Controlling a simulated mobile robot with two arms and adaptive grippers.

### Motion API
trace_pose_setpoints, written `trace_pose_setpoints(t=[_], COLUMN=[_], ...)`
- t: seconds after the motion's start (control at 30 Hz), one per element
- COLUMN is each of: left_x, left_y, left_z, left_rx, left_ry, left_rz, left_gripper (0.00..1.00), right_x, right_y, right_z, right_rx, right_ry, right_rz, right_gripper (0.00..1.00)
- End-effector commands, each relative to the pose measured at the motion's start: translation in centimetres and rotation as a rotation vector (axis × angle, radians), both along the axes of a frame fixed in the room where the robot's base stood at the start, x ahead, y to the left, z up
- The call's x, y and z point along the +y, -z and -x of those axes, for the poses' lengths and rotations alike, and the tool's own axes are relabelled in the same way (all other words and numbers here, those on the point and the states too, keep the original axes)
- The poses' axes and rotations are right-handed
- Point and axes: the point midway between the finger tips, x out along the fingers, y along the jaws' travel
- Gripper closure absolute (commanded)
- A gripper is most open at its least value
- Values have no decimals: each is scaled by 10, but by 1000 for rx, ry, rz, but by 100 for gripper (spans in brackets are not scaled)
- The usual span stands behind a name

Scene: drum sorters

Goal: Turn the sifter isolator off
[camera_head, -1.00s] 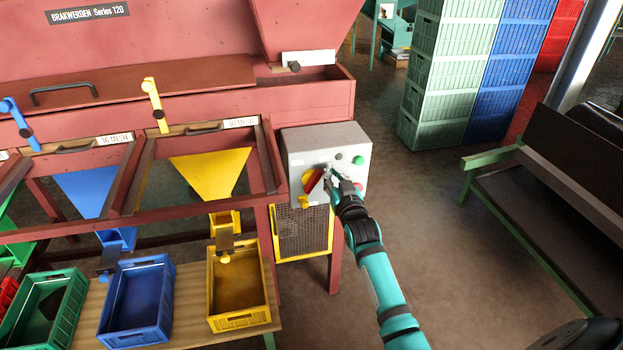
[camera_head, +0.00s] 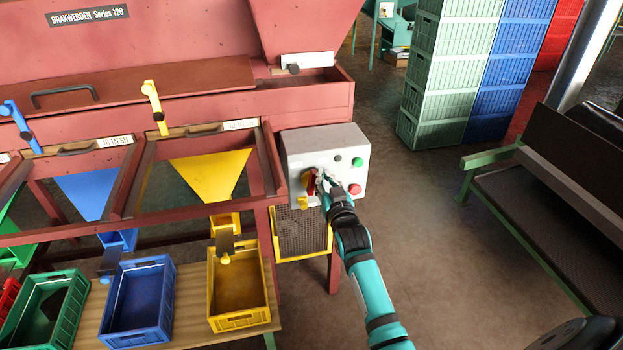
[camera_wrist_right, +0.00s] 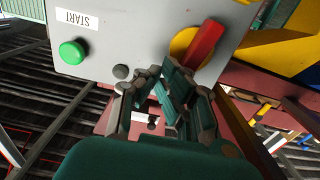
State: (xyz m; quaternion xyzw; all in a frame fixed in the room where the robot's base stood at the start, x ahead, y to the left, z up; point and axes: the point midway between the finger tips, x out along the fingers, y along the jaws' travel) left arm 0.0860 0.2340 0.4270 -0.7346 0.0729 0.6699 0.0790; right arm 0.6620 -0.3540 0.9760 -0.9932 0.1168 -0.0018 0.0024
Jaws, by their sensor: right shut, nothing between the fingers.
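The sifter isolator is a red handle on a yellow disc, on the left part of the grey control box (camera_head: 296,150). The red handle (camera_head: 311,184) stands close to upright in the head view, partly hidden by my right gripper. In the right wrist view the red handle (camera_wrist_right: 203,46) slants across the yellow disc (camera_wrist_right: 182,40). My right gripper (camera_head: 322,178) is shut and empty, just right of the handle at the box face; I cannot tell whether it touches. Its fingers also show in the right wrist view (camera_wrist_right: 170,88). My left gripper is not in view.
The box also carries a green button (camera_head: 358,162), a red button (camera_head: 354,189) and a dark knob (camera_head: 339,158). A yellow-framed mesh guard (camera_head: 302,232) is below. A bench (camera_head: 540,180) stands at right, with clear floor between.

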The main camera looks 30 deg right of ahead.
Motion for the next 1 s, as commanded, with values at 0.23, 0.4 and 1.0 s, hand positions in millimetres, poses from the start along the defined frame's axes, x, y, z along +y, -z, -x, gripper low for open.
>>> trace_pose_setpoints(t=[0.23,0.4,1.0], left_x=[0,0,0], left_y=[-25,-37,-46], left_z=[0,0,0], left_rx=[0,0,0], left_ry=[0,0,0], left_rz=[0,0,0], left_gripper=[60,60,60], right_x=[3,3,3], right_y=[-4,-7,-8], right_z=[27,44,62], right_rx=[10,8,3], right_ry=[-2,0,2], right_rz=[-1,0,1], right_gripper=[100,100,100])
